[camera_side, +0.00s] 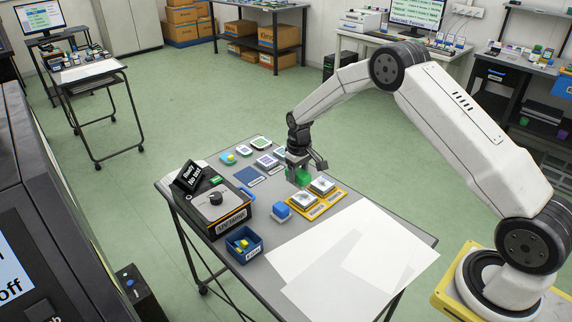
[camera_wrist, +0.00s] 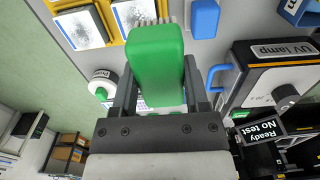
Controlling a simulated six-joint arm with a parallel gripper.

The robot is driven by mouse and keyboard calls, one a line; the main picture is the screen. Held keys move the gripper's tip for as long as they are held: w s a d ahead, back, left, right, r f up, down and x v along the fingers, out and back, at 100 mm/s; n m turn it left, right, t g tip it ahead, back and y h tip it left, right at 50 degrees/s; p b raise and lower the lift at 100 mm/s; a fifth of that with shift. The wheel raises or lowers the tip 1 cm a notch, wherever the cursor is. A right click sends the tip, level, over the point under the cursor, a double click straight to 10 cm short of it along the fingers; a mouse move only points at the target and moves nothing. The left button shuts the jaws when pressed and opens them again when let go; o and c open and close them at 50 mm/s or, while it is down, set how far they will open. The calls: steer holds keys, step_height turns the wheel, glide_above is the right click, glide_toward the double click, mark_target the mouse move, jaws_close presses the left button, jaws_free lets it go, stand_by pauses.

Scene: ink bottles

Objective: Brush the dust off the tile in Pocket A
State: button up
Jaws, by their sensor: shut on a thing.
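My gripper (camera_side: 299,163) is shut on a green block-shaped thing (camera_side: 303,177), apparently a brush handle, which also fills the middle of the wrist view (camera_wrist: 157,65). Pale bristle-like tips show just beyond its far end. In the side view it is held above the table, just behind the yellow tray (camera_side: 317,210). Two pale square tiles sit in the tray, a nearer tile (camera_side: 303,199) and a farther tile (camera_side: 323,185). In the wrist view both tiles, one at the left (camera_wrist: 82,26) and one beside it (camera_wrist: 133,13), carry dark speckled marks. I cannot read which pocket is A.
A blue block (camera_side: 281,211) stands left of the tray. A UV lamp box (camera_wrist: 280,78), a dark blue bin (camera_side: 244,244) and a blue square (camera_side: 247,176) are farther left. Small pots and cards stand at the back. White sheets (camera_side: 350,250) cover the front right.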

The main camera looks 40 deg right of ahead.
steer(key=shift+f, duration=0.2)
steer(key=shift+f, duration=2.8)
steer(key=shift+f, duration=1)
steer(key=shift+d+r, duration=0.1)
steer(key=shift+d, duration=1.55)
steer(key=shift+d, duration=0.15)
steer(key=shift+d, duration=1.55)
steer(key=shift+a+f, duration=0.1)
steer(key=shift+f, duration=0.15)
